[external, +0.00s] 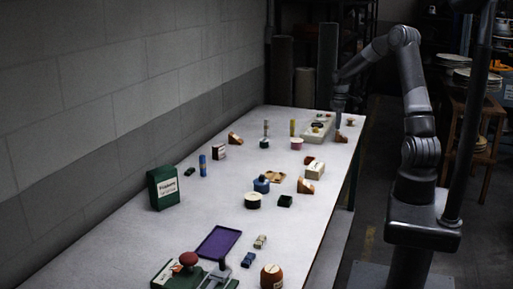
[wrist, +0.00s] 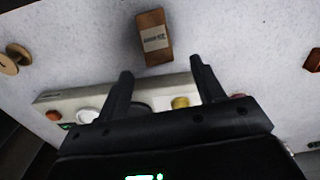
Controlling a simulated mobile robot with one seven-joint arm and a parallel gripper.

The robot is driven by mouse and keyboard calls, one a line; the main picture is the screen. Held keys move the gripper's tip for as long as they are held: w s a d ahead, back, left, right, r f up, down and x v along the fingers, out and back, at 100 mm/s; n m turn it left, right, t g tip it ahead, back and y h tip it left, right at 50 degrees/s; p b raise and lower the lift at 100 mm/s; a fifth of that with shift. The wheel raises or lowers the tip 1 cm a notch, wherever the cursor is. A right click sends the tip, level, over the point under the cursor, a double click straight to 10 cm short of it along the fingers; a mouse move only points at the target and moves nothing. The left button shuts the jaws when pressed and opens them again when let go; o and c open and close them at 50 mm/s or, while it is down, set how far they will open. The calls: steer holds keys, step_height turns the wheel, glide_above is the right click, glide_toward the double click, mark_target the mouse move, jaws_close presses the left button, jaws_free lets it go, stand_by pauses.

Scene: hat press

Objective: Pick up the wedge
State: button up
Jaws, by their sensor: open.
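A brown wooden wedge (wrist: 153,38) with a pale label lies on the table just beyond my fingertips in the wrist view. A small orange-brown wedge-shaped piece (external: 340,137) near the far right table edge in the external view looks like the same one. My gripper (wrist: 163,72) is open and empty, with the wedge ahead of the gap between its fingers and apart from them. In the external view my gripper (external: 338,106) hangs over the far end of the table, its fingers too dark to make out.
A wooden spool (wrist: 18,58) is at left. Similar wedge-shaped pieces (external: 235,139) (external: 305,186) stand elsewhere on the crowded table. A wall borders its left side.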

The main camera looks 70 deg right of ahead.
mark_target(337, 131)
steer(key=shift+w+d+f, duration=0.1)
steer(key=shift+w+f, duration=0.05)
steer(key=shift+f, duration=1.35)
steer(key=shift+w+f, duration=0.1)
steer(key=shift+f, duration=1.4)
steer(key=shift+c, duration=0.3)
steer(key=c, duration=1)
steer(key=shift+r, duration=0.1)
